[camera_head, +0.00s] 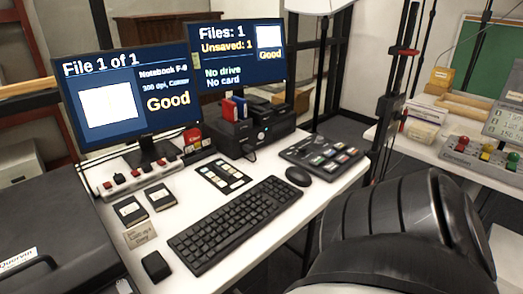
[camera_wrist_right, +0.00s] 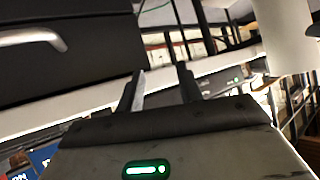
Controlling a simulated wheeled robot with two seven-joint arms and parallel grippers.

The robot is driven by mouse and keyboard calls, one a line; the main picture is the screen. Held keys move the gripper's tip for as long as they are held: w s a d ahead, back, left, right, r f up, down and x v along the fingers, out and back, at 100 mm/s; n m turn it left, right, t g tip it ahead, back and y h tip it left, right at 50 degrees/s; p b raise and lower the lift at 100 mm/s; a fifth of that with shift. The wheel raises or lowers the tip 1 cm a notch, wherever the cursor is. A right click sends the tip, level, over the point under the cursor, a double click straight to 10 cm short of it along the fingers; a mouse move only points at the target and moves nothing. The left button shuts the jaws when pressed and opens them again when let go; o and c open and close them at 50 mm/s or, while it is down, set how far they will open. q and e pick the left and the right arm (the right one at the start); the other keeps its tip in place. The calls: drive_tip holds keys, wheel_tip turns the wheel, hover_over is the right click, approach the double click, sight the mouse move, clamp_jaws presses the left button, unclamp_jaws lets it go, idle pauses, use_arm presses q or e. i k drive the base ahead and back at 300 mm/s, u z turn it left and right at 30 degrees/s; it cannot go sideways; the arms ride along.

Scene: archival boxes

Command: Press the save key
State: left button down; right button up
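A dark key panel (camera_head: 322,157) with several coloured and pale keys lies on the white desk, right of the keyboard and behind the mouse. The key labels are too small to read, so I cannot tell which is the save key. The left monitor (camera_head: 128,95) reads "File 1 of 1" and "Good". The right monitor (camera_head: 238,53) reads "Files: 1", "Unsaved: 1", "No drive", "No card". My right gripper (camera_wrist_right: 160,88) shows in the wrist view with its two fingers apart and nothing between them. In the head view only my right arm shows. My left gripper is out of view.
The black keyboard (camera_head: 235,222) and mouse (camera_head: 298,176) lie on the desk. A switch strip (camera_head: 135,174) and black dock (camera_head: 249,131) stand behind. A side table (camera_head: 440,150) at right holds boxes. In the wrist view a dark handled case (camera_wrist_right: 75,50) is upper left.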

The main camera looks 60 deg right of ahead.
sight(328, 154)
drive_tip(key=z, duration=2.4)
